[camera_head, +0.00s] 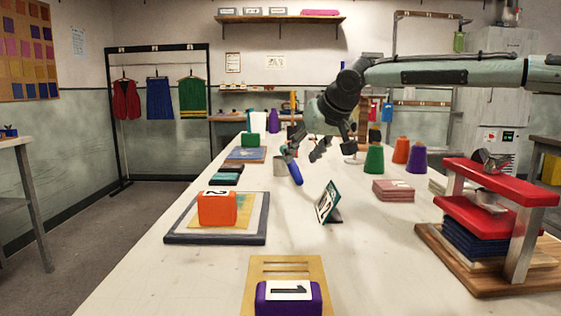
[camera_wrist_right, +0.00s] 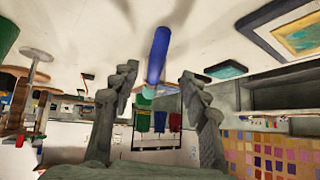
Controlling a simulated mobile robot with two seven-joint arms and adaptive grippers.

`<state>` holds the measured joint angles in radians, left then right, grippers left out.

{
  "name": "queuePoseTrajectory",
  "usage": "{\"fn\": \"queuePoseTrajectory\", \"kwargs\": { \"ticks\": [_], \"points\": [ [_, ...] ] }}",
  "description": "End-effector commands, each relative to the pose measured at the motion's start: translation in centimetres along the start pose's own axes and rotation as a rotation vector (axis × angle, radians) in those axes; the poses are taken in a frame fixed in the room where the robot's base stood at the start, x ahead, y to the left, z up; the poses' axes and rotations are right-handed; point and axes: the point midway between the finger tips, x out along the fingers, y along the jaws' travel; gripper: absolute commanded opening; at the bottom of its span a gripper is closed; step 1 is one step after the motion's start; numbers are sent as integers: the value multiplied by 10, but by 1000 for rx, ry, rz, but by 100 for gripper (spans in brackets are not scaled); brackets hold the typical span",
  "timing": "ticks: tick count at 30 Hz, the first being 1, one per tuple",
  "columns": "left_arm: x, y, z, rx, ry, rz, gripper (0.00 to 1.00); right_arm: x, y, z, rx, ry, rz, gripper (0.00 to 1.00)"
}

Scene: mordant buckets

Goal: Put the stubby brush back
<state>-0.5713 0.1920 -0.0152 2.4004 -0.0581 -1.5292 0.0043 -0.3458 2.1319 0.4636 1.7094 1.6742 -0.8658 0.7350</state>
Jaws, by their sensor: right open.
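A short blue handle (camera_head: 295,173), which looks like the stubby brush, leans over the middle of the table in the head view. A small grey cylinder (camera_head: 280,164) shows at its upper left; I cannot tell whether the two are joined. My right gripper (camera_head: 304,151) is open, just above the handle, with its fingers pointing down. In the right wrist view the blue handle (camera_wrist_right: 159,55) lies between and beyond the open fingertips (camera_wrist_right: 159,73), with a pale teal part at its lower end. Whether it touches a finger is unclear. My left gripper is out of view.
A teal card stand (camera_head: 327,202) is close in front of the handle. An orange block (camera_head: 217,208) sits on a framed tray (camera_head: 175,238) at left. Green (camera_head: 374,160), orange and purple cones stand at right. A red press (camera_head: 485,215) fills the right edge.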

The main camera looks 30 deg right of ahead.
Motion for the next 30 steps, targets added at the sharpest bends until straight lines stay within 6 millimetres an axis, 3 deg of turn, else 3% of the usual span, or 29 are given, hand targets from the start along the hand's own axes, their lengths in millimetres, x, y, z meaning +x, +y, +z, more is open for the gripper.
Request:
{"fn": "queuePoseTrajectory", "kwargs": {
  "ticks": [5,19,29,30],
  "points": [
    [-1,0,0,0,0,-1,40,11,1,1,0,-3,2,46],
    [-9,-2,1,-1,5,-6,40,72,6,3,-1,-3,1,46],
    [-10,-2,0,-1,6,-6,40,78,6,2,0,0,-1,46],
    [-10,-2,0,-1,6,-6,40,78,6,2,0,0,-1,41]
  ]
}}
